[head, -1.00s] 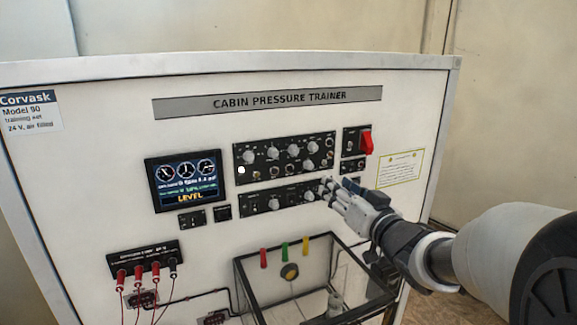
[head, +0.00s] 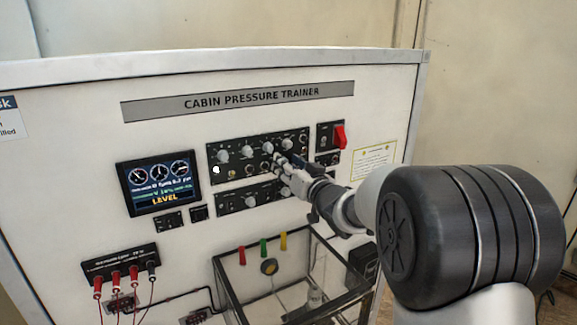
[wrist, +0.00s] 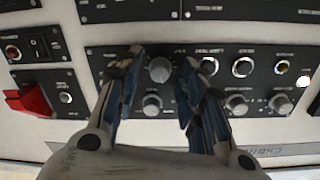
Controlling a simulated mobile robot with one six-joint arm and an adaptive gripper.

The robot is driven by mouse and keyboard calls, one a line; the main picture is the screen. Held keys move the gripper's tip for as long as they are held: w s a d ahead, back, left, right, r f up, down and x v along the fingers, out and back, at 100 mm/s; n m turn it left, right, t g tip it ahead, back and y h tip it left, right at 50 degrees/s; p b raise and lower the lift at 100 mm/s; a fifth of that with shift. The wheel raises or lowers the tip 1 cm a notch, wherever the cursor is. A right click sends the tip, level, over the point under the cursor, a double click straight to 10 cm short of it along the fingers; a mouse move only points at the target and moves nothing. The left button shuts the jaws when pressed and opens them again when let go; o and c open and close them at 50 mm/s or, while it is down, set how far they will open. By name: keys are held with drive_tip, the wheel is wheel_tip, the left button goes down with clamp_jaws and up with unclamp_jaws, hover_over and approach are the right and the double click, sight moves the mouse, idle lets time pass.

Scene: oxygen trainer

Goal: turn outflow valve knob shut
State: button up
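My gripper (wrist: 161,58) is open, its two blue-grey fingers pointing at the upper control panel (wrist: 222,53). In the wrist view a large grey knob (wrist: 158,70) lies between the fingers, with a visible gap on each side. A second grey knob (wrist: 152,105) shows just below it in that view, also between the fingers. The panel labels are too small to tell which knob is the outflow valve. In the head view my gripper (head: 280,159) is at the right part of the upper panel (head: 211,150), and its fingers hide some controls there.
A red switch (head: 340,136) sits right of the panel, close to my gripper. The lower panel (head: 221,204) is just below. A lit display (head: 159,184) is at left. An open-topped clear box (head: 341,244) juts out below. Red plugs with wires (head: 115,277) are at lower left.

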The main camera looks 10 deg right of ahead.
drive_tip(key=shift+c, duration=0.6)
clamp_jaws()
drive_tip(key=shift+f+b, duration=0.1)
drive_tip(key=shift+b, duration=0.3)
drive_tip(key=n+y+b, duration=0.1)
drive_tip(key=n+b, duration=1.6)
drive_tip(key=n, duration=0.6)
drive_tip(key=shift+n, duration=0.3)
